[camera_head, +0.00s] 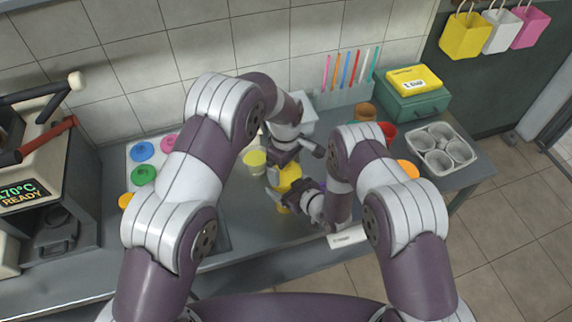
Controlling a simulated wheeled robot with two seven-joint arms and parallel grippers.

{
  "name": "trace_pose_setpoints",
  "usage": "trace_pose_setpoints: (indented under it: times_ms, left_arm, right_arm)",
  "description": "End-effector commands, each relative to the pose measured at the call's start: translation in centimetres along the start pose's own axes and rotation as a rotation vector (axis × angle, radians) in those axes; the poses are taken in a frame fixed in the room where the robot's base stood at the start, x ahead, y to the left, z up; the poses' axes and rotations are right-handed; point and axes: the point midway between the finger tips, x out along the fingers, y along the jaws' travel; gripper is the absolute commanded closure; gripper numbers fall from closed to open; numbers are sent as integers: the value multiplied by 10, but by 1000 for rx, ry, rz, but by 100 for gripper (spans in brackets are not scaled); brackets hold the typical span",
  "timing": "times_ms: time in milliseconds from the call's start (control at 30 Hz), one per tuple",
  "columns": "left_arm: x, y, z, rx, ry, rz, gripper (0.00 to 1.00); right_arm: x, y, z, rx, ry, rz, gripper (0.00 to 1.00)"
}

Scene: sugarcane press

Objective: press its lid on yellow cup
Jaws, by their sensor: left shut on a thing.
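The yellow cup (289,175) stands on the counter near the middle, largely hidden between my two grippers. Yellow shows both above and below the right gripper's fingers, and I cannot make out where the lid ends and the cup begins. My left gripper (279,169) reaches down from behind and is shut on the yellow cup. My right gripper (285,194) comes in from the right, close against the cup's front. Its fingertips overlap the yellow, so I cannot tell whether they are open or shut.
A tray with round blue (142,151) and green (144,175) pieces lies further left, beside a machine (38,165). A grey cup holder (441,149) and a green box (412,100) are at the right. Straws (344,70) stand behind.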

Motion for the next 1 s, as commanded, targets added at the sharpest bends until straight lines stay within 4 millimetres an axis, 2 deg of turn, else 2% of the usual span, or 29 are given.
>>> trace_pose_setpoints:
  times_ms: [667,700,1000]
  left_arm:
    - [14,-1,2,1,0,-4,34]
    - [14,-1,2,1,0,-4,0]
    - [7,0,1,1,2,0,0]
  right_arm:
    - [0,0,-1,-1,1,0,69]
    - [0,0,-1,-1,1,0,69]
    - [0,0,-1,-1,2,0,69]
